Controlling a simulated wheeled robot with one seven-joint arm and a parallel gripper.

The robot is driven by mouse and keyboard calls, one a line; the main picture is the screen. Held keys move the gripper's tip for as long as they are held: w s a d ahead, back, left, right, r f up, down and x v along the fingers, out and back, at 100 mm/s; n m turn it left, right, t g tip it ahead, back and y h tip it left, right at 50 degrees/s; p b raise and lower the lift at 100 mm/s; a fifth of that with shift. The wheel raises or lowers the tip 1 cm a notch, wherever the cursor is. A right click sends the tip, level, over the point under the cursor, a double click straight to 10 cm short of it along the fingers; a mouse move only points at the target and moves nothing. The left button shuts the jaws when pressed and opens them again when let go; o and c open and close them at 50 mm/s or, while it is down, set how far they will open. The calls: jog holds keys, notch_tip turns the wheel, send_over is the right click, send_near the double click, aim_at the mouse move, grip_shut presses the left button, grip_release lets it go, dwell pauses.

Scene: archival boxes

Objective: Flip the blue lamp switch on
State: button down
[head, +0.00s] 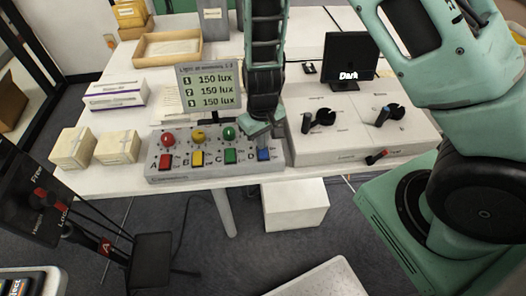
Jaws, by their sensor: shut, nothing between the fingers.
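A grey switch box (208,176) stands at the table's front edge, with a row of switches marked A to D. The blue switch (264,155) is the rightmost, beside the letter D. My gripper (263,136) is shut and empty, pointing down just above and behind the blue switch. I cannot tell whether it touches the switch. Whatever stands behind the blue switch is hidden by my gripper. The switch's on or off position is too small to tell.
A display (212,88) behind the box shows three lines of 150 lux. A control box with black dials (320,118) stands close on the right, under a small monitor (349,57) reading "Dark". Two wrapped boxes (117,147) lie left. A wooden tray (168,49) is farther back.

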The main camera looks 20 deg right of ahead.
jog(key=shift+r+p, duration=3.15)
jog(key=shift+r, duration=0.25)
jog(key=s+a+r+n+y, duration=0.1)
jog(key=s+a+r, duration=0.35)
jog(key=r, duration=0.25)
jog(key=s+a+r+n+y, duration=0.1)
jog(key=s+a+r+n, duration=0.1)
jog(key=s+a+r, duration=0.45)
jog(key=s+d+r+n+h, duration=0.1)
jog(key=s+d+r, duration=0.3)
jog(key=s+r, duration=0.4)
jog(key=shift+s+d+r+n, duration=0.15)
jog(key=shift+s+d+n, duration=0.25)
jog(key=shift+s+n, duration=0.25)
